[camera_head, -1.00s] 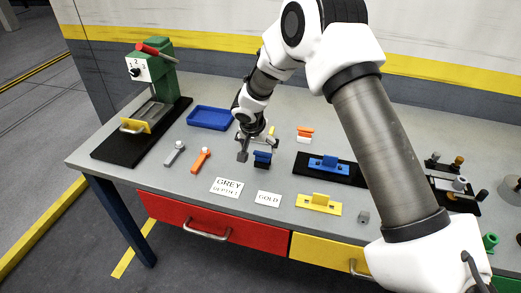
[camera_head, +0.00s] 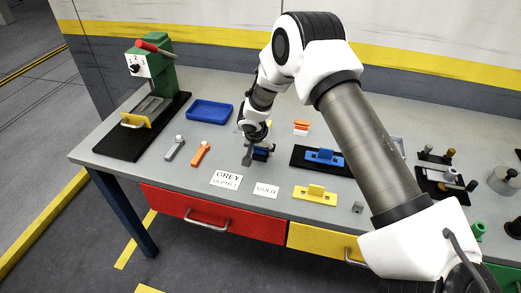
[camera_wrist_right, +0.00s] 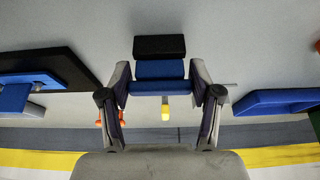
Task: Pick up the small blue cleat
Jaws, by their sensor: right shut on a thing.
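The small blue cleat (camera_head: 262,154) stands on the grey bench behind the GOLD card. In the right wrist view it shows as a blue block (camera_wrist_right: 160,70) with a black part (camera_wrist_right: 158,46) at its end. My right gripper (camera_head: 257,152) reaches down over it and partly hides it. In the wrist view its two fingers (camera_wrist_right: 160,76) are shut on the cleat, one on each side. I cannot tell any gap between cleat and bench. My left gripper is not in view.
A blue tray (camera_head: 209,111) lies behind left. Orange (camera_head: 200,153) and grey (camera_head: 175,148) tools lie left. A green press (camera_head: 153,72) stands far left.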

